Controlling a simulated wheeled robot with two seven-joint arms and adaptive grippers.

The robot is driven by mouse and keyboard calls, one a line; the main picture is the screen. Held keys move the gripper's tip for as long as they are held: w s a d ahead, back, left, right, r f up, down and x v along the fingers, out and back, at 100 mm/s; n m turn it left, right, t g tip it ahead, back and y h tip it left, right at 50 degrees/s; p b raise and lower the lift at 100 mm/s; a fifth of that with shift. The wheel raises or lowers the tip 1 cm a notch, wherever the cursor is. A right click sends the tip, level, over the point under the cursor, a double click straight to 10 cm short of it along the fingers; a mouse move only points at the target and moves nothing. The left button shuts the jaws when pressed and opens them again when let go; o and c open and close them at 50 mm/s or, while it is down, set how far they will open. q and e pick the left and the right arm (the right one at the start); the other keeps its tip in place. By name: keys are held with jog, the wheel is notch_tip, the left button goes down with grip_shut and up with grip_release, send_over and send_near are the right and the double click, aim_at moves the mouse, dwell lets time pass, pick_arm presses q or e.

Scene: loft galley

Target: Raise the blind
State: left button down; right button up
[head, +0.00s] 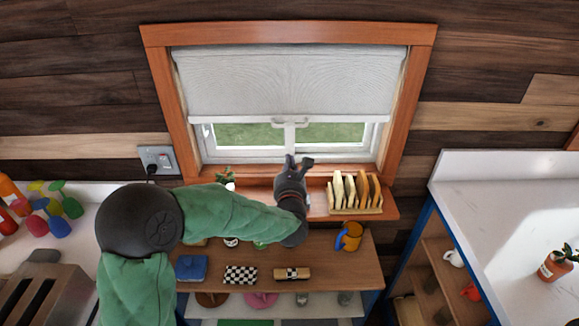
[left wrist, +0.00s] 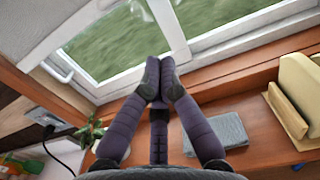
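The white blind (head: 290,80) covers the upper part of the window, and its lower edge hangs level with a bare strip of glass. A small white handle (head: 290,122) is at the middle of that edge. My right gripper is out of view.
A toast rack (head: 355,210) stands on the sill (head: 320,209) right of my gripper, and a small plant (head: 226,178) left of it. A grey flat item (left wrist: 215,134) lies between. A shelf below holds a mug (head: 348,237) and a blue item (head: 191,268). Counters flank both sides.

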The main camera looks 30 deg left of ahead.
pick_arm(q)
jog(key=w+a+r+p, duration=0.1)
jog(key=w+a+r, duration=0.2)
jog(key=w+r, duration=0.1)
jog(key=shift+w, duration=0.5)
jog(key=shift+r, duration=0.15)
notch_tip(320, 180, up, 17)
jog(key=shift+s+p, duration=0.2)
jog(key=shift+p, duration=0.25)
dwell(0.4)
